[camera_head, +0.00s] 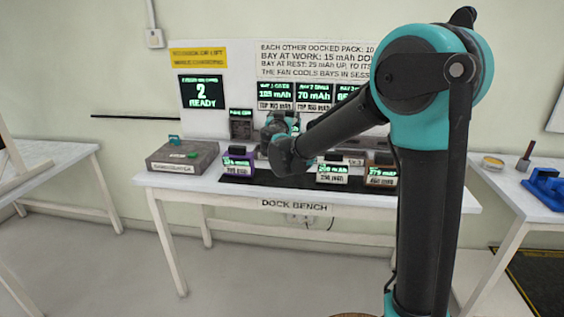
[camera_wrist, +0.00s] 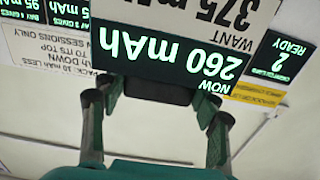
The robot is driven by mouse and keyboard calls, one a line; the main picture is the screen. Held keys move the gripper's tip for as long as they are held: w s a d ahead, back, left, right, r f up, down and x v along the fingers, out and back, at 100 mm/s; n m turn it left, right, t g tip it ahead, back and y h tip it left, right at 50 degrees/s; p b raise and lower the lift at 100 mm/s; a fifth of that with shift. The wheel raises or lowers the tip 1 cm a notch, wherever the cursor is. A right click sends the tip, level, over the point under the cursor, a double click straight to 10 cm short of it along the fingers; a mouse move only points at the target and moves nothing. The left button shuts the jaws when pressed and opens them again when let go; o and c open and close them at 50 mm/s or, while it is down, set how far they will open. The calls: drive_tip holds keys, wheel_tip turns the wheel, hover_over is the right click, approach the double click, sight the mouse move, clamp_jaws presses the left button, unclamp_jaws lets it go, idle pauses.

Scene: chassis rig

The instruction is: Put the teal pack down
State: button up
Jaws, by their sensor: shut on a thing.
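In the wrist view my gripper (camera_wrist: 158,93) is shut on the dark handle of the teal pack (camera_wrist: 165,55). The pack's screen appears upside down and reads NOW 260 mAh, with WANT 375 mAh on a pale label beside it. In the head view my gripper (camera_head: 279,128) is at the middle of the dock bench (camera_head: 210,187), in front of the back panel. My forearm and wrist partly hide it there, and I cannot clearly make out the pack. I cannot tell whether the pack touches anything below it.
A purple pack (camera_head: 238,168), a white pack (camera_head: 333,174) and an orange-brown pack (camera_head: 381,178) stand on the bench. A grey box (camera_head: 182,157) is at its left end. A dark dock (camera_head: 241,127) stands behind. A side table (camera_head: 520,190) holds blue items at right.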

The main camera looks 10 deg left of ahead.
wheel_tip(320, 180, down, 15)
drive_tip(key=shift+f, duration=0.2)
idle(0.4)
drive_tip(key=shift+f, duration=0.1)
drive_tip(key=o, duration=1.9)
